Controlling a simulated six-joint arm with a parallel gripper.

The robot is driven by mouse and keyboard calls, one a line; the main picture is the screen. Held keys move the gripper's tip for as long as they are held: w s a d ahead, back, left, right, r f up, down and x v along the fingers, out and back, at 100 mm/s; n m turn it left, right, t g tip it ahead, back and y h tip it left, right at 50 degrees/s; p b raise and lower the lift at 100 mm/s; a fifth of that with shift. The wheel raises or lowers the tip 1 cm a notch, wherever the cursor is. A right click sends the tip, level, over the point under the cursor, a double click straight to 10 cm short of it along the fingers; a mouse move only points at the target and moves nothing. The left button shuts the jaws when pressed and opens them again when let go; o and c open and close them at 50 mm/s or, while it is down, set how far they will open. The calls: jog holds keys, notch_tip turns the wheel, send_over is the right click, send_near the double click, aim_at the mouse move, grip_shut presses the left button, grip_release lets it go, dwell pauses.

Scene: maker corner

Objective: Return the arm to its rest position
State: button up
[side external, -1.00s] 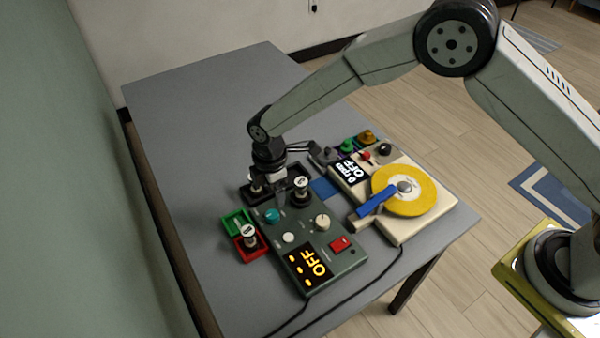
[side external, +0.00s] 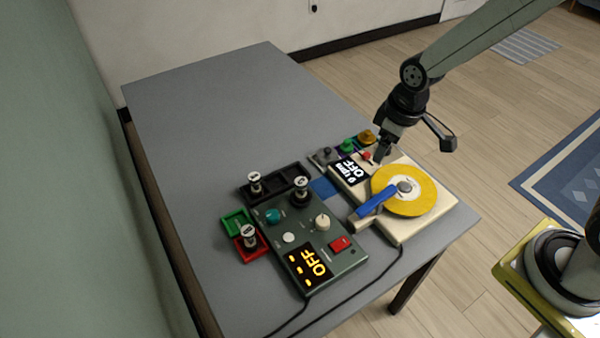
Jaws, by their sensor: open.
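My gripper (side external: 382,156) hangs above the back edge of the cream turntable device (side external: 407,233), pointing down. It holds nothing that I can see, and its fingers are small and dark in this view. The device carries a yellow disc (side external: 418,193) with a blue bar (side external: 377,201) across its left side, and its display (side external: 349,171) reads OFF. The dark green control box (side external: 333,265) stands to the left, and its amber display reads OFF.
Several coloured knobs (side external: 348,144) stand behind the turntable device. The back of the grey table (side external: 220,110) is clear. Cables run off the front.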

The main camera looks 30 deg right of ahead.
jog(key=s+d+r+m, duration=0.1)
jog(key=s+d+m, duration=0.3)
jog(key=s, duration=0.4)
jog(key=shift+d+m+t, duration=0.3)
jog(key=shift+d+m, duration=0.1)
dwell(0.5)
